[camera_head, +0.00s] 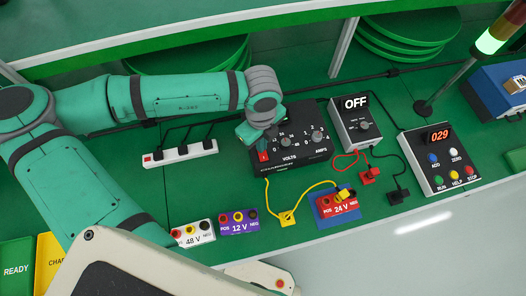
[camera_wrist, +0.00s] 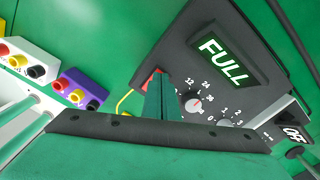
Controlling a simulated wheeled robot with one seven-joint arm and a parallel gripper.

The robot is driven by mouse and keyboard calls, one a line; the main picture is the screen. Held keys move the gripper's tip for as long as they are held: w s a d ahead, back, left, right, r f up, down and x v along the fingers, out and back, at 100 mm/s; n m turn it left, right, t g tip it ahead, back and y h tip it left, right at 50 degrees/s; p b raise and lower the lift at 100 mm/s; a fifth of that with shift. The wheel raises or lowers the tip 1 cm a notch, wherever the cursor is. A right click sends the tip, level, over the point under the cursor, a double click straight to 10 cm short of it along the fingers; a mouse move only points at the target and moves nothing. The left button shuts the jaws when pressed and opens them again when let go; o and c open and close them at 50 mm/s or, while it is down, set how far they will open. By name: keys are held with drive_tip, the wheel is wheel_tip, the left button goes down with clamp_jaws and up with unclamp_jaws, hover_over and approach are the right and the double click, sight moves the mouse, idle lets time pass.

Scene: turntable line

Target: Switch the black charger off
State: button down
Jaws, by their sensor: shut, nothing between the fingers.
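The black charger (camera_head: 295,150) stands on the green bench, with VOLTS and AMPS dials on its sloping front. In the wrist view its screen (camera_wrist: 224,62) reads FULL. Its red switch (camera_head: 263,155) is at the left of the panel and shows in the wrist view (camera_wrist: 146,80), partly covered by my fingers. My gripper (camera_head: 258,142) is shut and empty, with its tips at or just over the switch. I cannot tell whether they touch it. The switch's position is not clear.
A grey box (camera_head: 343,128) reading OFF stands to the right. A white power strip (camera_head: 180,154) lies left. In front are the 48 V (camera_head: 193,241), 12 V (camera_head: 239,229) and 24 V (camera_head: 324,207) blocks and a yellow cable (camera_head: 269,198). A button panel (camera_head: 426,178) stands farther right.

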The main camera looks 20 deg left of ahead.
wheel_tip(320, 180, up, 7)
idle(1.1)
